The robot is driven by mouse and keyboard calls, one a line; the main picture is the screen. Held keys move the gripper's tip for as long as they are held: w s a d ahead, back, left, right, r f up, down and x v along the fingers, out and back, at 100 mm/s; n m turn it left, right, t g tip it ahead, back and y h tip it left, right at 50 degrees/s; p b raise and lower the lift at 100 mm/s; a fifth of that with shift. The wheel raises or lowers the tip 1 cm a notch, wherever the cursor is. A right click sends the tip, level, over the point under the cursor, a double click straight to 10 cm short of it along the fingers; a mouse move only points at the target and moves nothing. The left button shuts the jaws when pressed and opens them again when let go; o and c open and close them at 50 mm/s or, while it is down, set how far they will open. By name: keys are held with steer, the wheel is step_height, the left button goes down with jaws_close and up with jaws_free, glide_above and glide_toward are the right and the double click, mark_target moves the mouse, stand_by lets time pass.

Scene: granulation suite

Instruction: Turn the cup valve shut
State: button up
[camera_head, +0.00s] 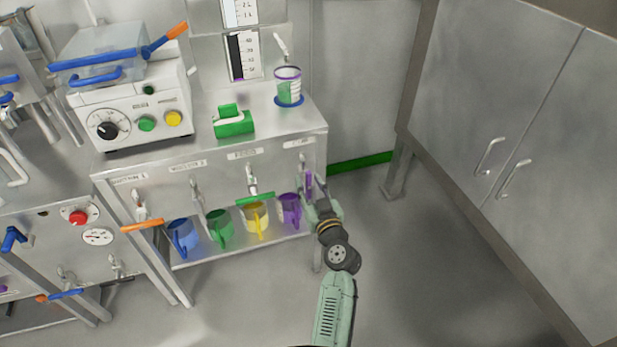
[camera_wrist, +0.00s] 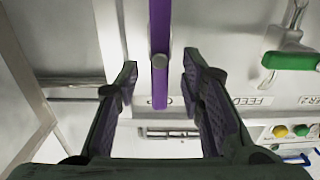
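The cup valve has a purple lever handle (camera_head: 309,184) at the right end of the dispensing bench. In the wrist view the purple lever (camera_wrist: 160,85) runs up and down the picture, with a round grey pivot partway along it. My gripper (camera_head: 316,200) is at that valve in the head view. In the wrist view my gripper (camera_wrist: 162,95) is open, its dark, purple-padded fingers on either side of the lever with a gap at each side. A purple mug (camera_head: 290,208) stands below and left of the valve.
A green-handled valve (camera_head: 254,198) is to the left; its green handle also shows in the wrist view (camera_wrist: 290,60). Blue (camera_head: 182,238), green (camera_head: 219,229) and yellow (camera_head: 256,219) mugs stand on the lower shelf. Grey cabinets (camera_head: 500,110) stand right; floor between is clear.

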steer(key=shift+w+a, duration=0.25)
steer(key=shift+w, duration=0.45)
steer(key=shift+c, duration=0.5)
jaws_close()
